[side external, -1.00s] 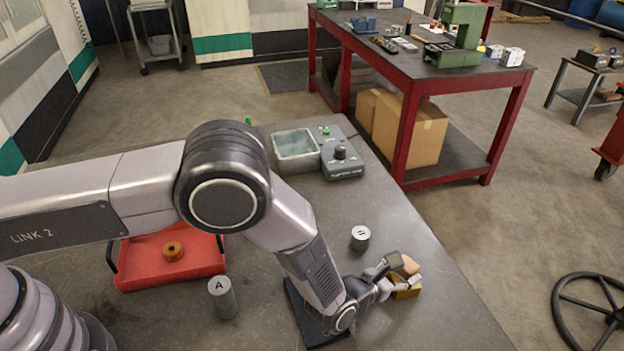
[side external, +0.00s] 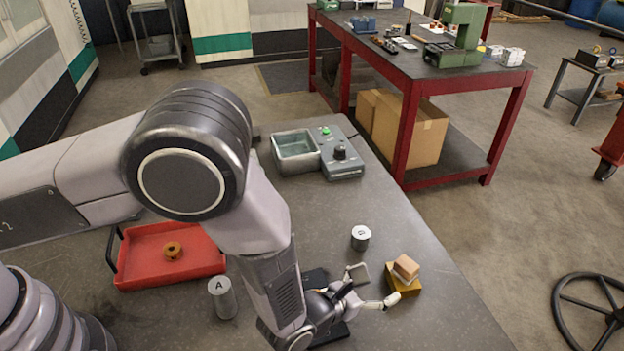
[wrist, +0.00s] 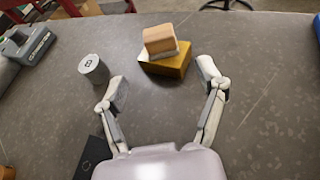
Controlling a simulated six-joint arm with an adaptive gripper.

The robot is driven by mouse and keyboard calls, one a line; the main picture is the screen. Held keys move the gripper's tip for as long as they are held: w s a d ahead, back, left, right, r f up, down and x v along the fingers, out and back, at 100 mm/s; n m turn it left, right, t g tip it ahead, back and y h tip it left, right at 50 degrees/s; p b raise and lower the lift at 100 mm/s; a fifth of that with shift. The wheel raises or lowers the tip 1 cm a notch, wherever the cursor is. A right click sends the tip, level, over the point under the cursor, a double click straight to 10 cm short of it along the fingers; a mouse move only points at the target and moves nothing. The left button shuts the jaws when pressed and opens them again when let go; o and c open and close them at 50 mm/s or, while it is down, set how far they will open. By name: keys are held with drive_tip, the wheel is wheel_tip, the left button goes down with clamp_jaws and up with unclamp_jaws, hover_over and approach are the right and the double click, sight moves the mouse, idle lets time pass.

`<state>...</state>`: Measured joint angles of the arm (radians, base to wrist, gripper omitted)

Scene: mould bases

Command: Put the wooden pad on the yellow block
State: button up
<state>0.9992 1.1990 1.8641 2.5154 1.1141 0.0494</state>
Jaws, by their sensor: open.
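The wooden pad (side external: 406,266) is a light brown block resting on top of the yellow block (side external: 403,286) near the right edge of the grey table. In the wrist view the wooden pad (wrist: 160,39) sits on the yellow block (wrist: 170,66), with a thin pale layer showing under the pad. My gripper (side external: 375,287) is open and empty, to the left of the blocks and apart from them. In the wrist view the fingers of my gripper (wrist: 163,82) are spread wide with bare table between them, and the blocks lie beyond the fingertips.
A metal cylinder (side external: 360,237) stands behind my gripper, and another marked A (side external: 222,297) stands at the left. A red tray (side external: 135,266) holds an orange ring (side external: 173,249). A grey device with a basin (side external: 342,160) is at the back. A dark plate (side external: 318,280) lies under my wrist.

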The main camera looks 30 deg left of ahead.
drive_tip(key=w+a+r+n+t+y, duration=0.1)
drive_tip(key=w+a+r+n+y, duration=0.3)
drive_tip(key=a+r, duration=0.45)
drive_tip(key=w+a+r+n+y, duration=0.2)
drive_tip(key=a+r+n+y, duration=0.35)
drive_tip(key=a+r, duration=0.3)
drive_tip(key=s+a+r+n+g+y, duration=0.1)
drive_tip(key=a+r+n+g+y, duration=0.1)
drive_tip(key=a+r+n, duration=0.4)
drive_tip(key=s+a+r+n+g+y, duration=0.1)
drive_tip(key=s+a+r+n+y, duration=0.2)
drive_tip(key=a, duration=0.5)
drive_tip(key=s+a+r+n+g+h, duration=0.2)
drive_tip(key=s+a+r+n+g, duration=0.4)
drive_tip(key=s+a+n, duration=0.55)
drive_tip(key=s+d+r+n+t+h, duration=0.1)
drive_tip(key=s+d+r+n+h, duration=0.1)
drive_tip(key=s+n+h, duration=0.5)
drive_tip(key=s+n, duration=0.3)
drive_tip(key=s, duration=0.3)
drive_tip(key=shift+s+r+n, duration=0.15)
drive_tip(key=shift+s+n, duration=0.05)
drive_tip(key=shift+n, duration=0.1)
